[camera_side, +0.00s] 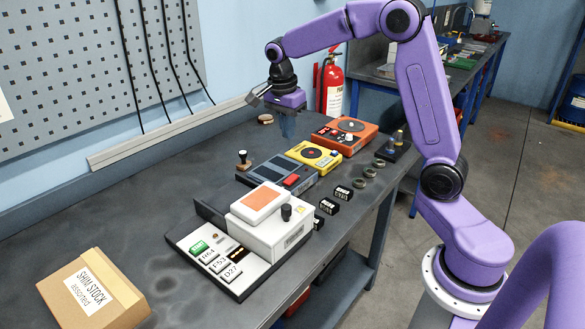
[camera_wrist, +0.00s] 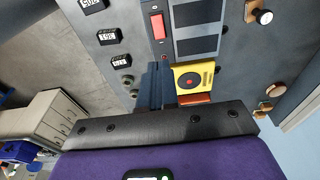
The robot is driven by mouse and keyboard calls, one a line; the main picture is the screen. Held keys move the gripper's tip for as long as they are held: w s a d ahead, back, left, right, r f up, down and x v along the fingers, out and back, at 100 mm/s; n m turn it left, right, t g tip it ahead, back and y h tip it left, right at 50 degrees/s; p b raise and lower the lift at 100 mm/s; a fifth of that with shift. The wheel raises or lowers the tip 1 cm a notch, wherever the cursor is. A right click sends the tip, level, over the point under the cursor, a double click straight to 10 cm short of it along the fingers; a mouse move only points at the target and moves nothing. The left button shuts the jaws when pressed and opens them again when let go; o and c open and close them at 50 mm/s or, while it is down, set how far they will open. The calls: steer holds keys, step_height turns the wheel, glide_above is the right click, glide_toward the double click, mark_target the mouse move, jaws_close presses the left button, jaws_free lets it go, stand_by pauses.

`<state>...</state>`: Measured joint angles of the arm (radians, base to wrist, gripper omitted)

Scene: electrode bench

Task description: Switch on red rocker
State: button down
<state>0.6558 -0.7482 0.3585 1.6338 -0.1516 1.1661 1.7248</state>
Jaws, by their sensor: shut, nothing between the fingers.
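The red rocker (camera_side: 291,181) is on the front right part of a grey box (camera_side: 262,179) with dark panels. In the wrist view the rocker (camera_wrist: 157,27) sits at the top centre, in a dark strip beside two dark panels (camera_wrist: 197,30). Whether it is on or off I cannot tell.
A yellow dial device (camera_side: 313,155) and an orange one (camera_side: 345,133) stand behind the grey box. A white unit (camera_side: 270,235) stands in front of it. Black labelled blocks (camera_side: 343,193) and grey rings (camera_side: 362,183) line the bench edge. A stamp (camera_side: 243,160) stands at the left.

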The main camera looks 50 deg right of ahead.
mark_target(294, 176)
steer(key=f, duration=0.4)
steer(key=d+f, duration=0.1)
steer(key=f, duration=0.8)
steer(key=shift+d, duration=0.4)
